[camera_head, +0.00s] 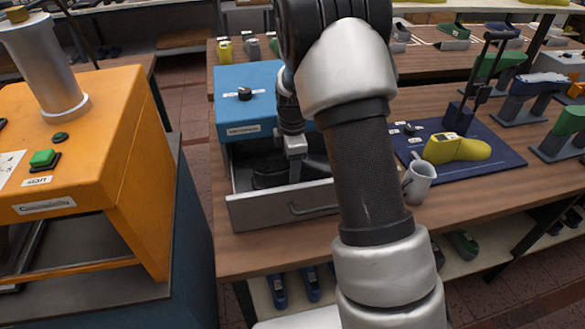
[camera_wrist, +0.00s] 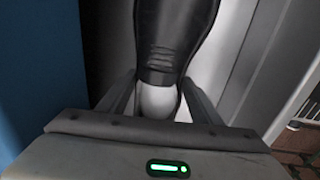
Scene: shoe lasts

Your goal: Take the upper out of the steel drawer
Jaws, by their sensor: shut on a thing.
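The steel drawer (camera_head: 285,210) is pulled out from under a blue box on the workbench. A black upper (camera_head: 270,173) lies inside the drawer. In the wrist view the upper (camera_wrist: 178,35) shows as dark, creased material with a pale rounded part at its near end. My gripper (camera_head: 296,160) reaches down into the drawer from above, and its fingertips are partly hidden in the head view. In the wrist view my gripper (camera_wrist: 158,100) has a finger on each side of the upper's near end and is shut on it. I cannot tell whether the upper touches the drawer floor.
The blue box (camera_head: 250,90) stands directly behind the drawer. A grey mug (camera_head: 419,180) stands right of the drawer, near a dark blue mat (camera_head: 508,157) with a yellow shoe last (camera_head: 460,150). An orange machine (camera_head: 125,120) stands at the left.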

